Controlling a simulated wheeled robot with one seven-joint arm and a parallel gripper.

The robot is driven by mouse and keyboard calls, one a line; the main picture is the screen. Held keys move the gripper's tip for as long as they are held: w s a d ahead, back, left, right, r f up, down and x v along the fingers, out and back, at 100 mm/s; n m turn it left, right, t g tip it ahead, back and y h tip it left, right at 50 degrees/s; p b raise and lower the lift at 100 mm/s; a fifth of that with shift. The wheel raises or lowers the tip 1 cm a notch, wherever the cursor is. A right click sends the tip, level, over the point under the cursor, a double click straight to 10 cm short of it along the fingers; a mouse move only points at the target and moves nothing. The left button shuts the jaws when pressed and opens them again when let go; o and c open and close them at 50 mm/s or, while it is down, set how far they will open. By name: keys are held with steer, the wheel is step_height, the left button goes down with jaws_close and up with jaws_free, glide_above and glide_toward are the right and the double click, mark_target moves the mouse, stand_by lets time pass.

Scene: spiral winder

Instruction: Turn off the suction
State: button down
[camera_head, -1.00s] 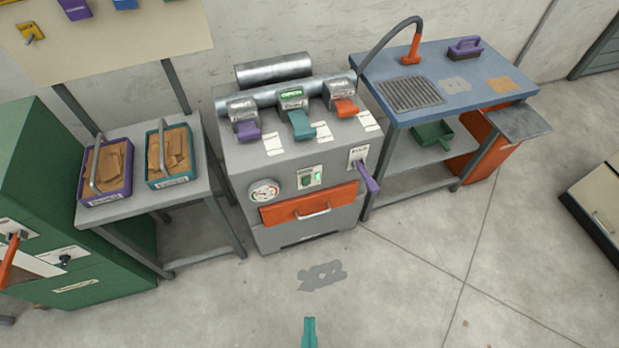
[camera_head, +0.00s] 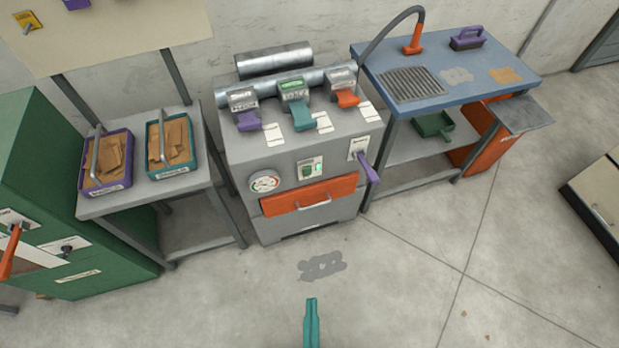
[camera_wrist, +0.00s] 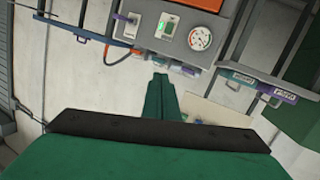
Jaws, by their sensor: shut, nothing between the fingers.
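The grey suction machine (camera_head: 239,167) stands against the wall in the head view. Its front carries a round gauge (camera_head: 264,182), a small switch panel with a lit green light (camera_head: 318,166), a purple lever (camera_head: 369,172) on a plate at the right, and an orange drawer (camera_head: 285,203). On top are three handles: purple (camera_head: 248,121), teal (camera_head: 302,117) and orange (camera_head: 347,97). The switch panel with its green light (camera_wrist: 167,32) and the gauge (camera_wrist: 200,38) also show in the wrist view. My gripper (camera_head: 311,302) is shut and empty, over the floor in front of the machine, apart from it.
A left table (camera_head: 150,195) holds a purple bin and a teal bin. At the right is a blue-topped bench (camera_head: 450,75) with a hose and brush. A green cabinet (camera_head: 40,160) stands far left. The floor (camera_head: 410,290) in front is clear.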

steer(key=w+d+f+n+t+y, duration=0.2)
steer(key=w+f+n+t, duration=0.1)
steer(key=w+f+n, duration=0.9)
steer(key=n+y, duration=0.4)
steer(key=n, duration=0.4)
glide_toward(307, 171)
steer(key=shift+g, duration=0.4)
steer(key=x, duration=0.6)
steer(key=shift+w+d+r, duration=0.1)
steer(key=shift+w+r, duration=0.05)
steer(key=shift+r, duration=0.25)
